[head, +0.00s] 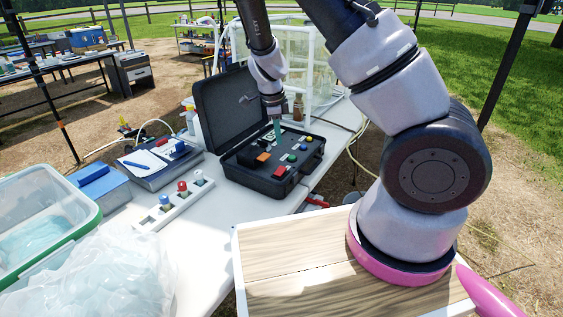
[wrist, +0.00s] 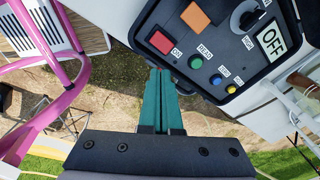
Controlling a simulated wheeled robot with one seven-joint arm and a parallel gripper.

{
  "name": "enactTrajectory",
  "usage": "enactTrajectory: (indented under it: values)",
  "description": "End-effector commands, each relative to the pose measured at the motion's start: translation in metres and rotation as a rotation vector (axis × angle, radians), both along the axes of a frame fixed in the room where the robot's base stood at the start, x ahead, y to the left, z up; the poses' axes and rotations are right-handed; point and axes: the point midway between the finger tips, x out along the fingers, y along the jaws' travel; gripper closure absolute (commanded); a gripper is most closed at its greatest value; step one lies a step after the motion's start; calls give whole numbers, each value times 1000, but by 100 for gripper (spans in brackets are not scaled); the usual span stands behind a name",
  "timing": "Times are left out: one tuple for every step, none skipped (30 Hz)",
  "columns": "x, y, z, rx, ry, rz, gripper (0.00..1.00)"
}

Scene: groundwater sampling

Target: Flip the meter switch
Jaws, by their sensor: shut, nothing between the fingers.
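The meter is a black case with its lid (head: 222,103) raised and a control panel (head: 256,150) in its base. In the wrist view the panel shows a red square (wrist: 161,42), an orange square (wrist: 195,17), a dark round knob (wrist: 244,17) and a white display (wrist: 271,40) reading OFF. Round green (wrist: 196,62), blue (wrist: 215,79) and yellow (wrist: 231,88) buttons sit along one side. Which part is the switch is not clear. My gripper (head: 278,138) points down over the case in the head view. Its teal fingers (wrist: 160,73) are shut and empty, apparently clear of the panel.
A white rack (head: 174,204) with coloured caps, a clipboard (head: 152,165) and a clear tub (head: 50,208) stand left of the case. A crumpled plastic bag (head: 100,275) lies in front. A white pipe frame (head: 300,60) and a bottle (head: 298,107) stand behind.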

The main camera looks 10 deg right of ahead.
Motion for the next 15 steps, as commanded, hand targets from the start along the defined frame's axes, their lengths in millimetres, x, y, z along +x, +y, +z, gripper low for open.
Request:
enactTrajectory:
  values:
    - [0,1,3,8,-21,-103,100]
    - [1,1,5,14,-32,-165,100]
    - [1,1,7,23,-46,-244,100]
    - [1,1,9,29,-57,-298,100]
    - [2,1,10,35,-67,-345,100]
    - [2,1,12,43,-78,-403,100]
    - [2,1,13,48,-87,-441,100]
    - [3,2,14,53,-92,-472,100]
    - [3,2,16,58,-99,-508,100]
    - [3,2,16,61,-104,-530,100]
    - [3,2,17,64,-108,-549,100]
    - [3,2,18,68,-110,-565,100]
    - [4,2,18,68,-112,-573,100]
    - [4,2,18,70,-113,-579,100]
    - [4,2,18,70,-114,-583,100]
